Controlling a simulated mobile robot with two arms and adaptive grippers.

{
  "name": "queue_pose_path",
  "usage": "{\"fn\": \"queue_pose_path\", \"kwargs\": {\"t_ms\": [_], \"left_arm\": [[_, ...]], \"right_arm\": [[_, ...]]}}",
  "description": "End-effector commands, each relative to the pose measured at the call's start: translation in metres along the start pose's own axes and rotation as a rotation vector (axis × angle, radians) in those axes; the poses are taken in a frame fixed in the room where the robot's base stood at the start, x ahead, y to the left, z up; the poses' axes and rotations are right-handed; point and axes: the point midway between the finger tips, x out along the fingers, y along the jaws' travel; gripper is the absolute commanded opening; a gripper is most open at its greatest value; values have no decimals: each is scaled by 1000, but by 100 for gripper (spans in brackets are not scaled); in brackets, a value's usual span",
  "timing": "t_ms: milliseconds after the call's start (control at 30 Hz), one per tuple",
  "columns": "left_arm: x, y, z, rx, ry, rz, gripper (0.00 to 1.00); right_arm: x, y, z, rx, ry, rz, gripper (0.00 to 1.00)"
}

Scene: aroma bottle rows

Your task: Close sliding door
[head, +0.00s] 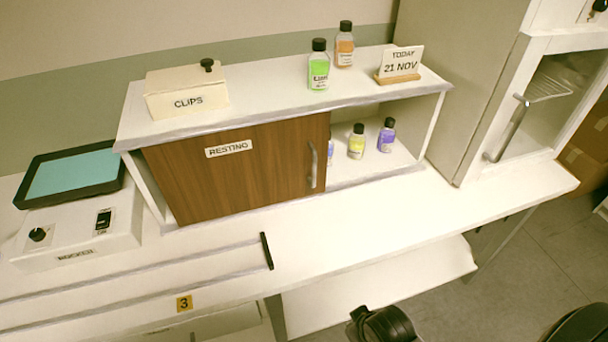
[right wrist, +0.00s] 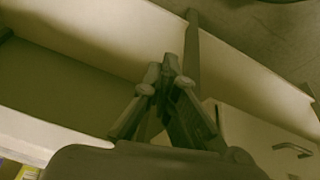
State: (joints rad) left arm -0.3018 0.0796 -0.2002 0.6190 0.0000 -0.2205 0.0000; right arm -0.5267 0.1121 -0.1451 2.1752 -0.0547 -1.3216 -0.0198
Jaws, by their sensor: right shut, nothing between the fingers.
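The brown wooden sliding door (head: 250,172) is labelled RESTING and has a grey vertical handle (head: 313,165) near its right edge. It covers the left and middle part of the white cabinet (head: 140,187). The right part of the cabinet is uncovered, showing a yellow bottle (head: 356,142) and a purple bottle (head: 386,136); another purple bottle (head: 330,152) is partly hidden by the door edge. My right gripper (right wrist: 169,72) is shut and empty in the right wrist view, away from the door. Its fingers are not clear in the head view. My left gripper is not in view.
On the cabinet top are a CLIPS box (head: 186,91), green (head: 318,68) and orange (head: 344,48) bottles and a date sign (head: 400,62). A rocker (head: 80,232) stands left. A hood (head: 510,120) stands right. The counter (head: 400,218) before the uncovered side is clear.

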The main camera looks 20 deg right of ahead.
Motion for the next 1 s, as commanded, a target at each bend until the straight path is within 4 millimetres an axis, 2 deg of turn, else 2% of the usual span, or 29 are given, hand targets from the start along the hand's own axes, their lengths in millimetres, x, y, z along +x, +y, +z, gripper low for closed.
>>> {"fn": "queue_pose_path", "kwargs": {"t_ms": [33, 100, 200, 367, 467, 600, 700, 800, 1000], "left_arm": [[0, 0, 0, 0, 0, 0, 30], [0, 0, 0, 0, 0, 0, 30], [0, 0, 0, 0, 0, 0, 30], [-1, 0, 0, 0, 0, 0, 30], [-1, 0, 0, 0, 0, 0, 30], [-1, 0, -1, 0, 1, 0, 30], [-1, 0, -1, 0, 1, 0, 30], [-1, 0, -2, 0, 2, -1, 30], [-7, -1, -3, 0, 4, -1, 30]], "right_arm": [[-19, 6, -14, -22, 43, 32, 0], [-42, 20, -40, -82, 128, 120, 0], [-59, 37, -74, -181, 238, 250, 0], [-86, 52, -132, -390, 420, 481, 0], [-108, 48, -174, -575, 544, 648, 0], [-137, 22, -222, -855, 693, 866, 0], [-151, 1, -242, -1006, 762, 971, 0], [-159, -14, -252, -1095, 800, 1029, 0], [-160, -16, -268, -1131, 815, 1055, 0]]}}
